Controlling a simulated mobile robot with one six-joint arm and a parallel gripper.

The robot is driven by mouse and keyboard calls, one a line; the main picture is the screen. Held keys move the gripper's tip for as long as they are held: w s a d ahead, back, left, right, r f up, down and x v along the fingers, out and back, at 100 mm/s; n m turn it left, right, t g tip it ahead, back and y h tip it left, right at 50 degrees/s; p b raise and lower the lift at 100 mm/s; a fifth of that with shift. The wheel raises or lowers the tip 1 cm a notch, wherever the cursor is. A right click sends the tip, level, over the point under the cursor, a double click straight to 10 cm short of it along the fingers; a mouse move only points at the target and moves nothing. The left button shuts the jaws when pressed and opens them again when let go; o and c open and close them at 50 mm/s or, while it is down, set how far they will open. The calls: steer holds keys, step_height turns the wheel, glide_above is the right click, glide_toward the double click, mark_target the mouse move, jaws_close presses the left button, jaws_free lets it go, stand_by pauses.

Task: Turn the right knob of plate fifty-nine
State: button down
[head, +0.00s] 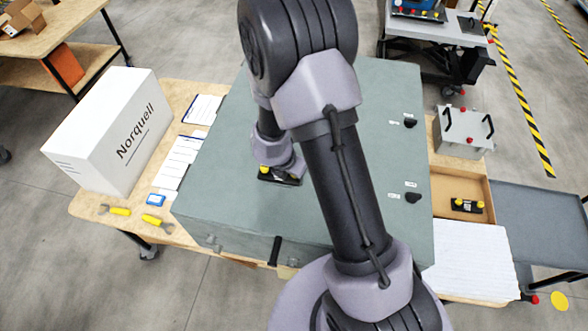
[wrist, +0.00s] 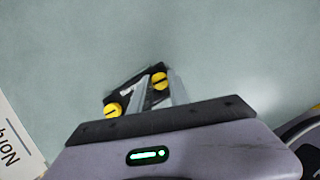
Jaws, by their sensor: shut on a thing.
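A small black plate (head: 292,181) with yellow knobs lies on the grey-green top of the large case. Its number cannot be read. In the wrist view the plate (wrist: 124,92) sits tilted below my gripper (wrist: 159,76). The left yellow knob (wrist: 112,110) is free, outside the fingers. The right yellow knob (wrist: 160,82) is between the two fingers, which are shut on it. In the head view my gripper (head: 286,172) comes down over the plate's right part and hides the right knob; the left knob (head: 264,170) shows beside it.
The grey-green case (head: 235,215) carries black knobs (head: 410,122) near its right edge. Another black plate with yellow knobs (head: 467,206) lies in a cardboard tray (head: 458,184) at the right.

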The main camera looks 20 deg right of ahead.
steer(key=c, duration=1.2)
jaws_free()
steer(key=p+v, duration=0.7)
steer(key=v, duration=1)
steer(key=shift+r, duration=0.25)
steer(key=shift+w+f, duration=0.1)
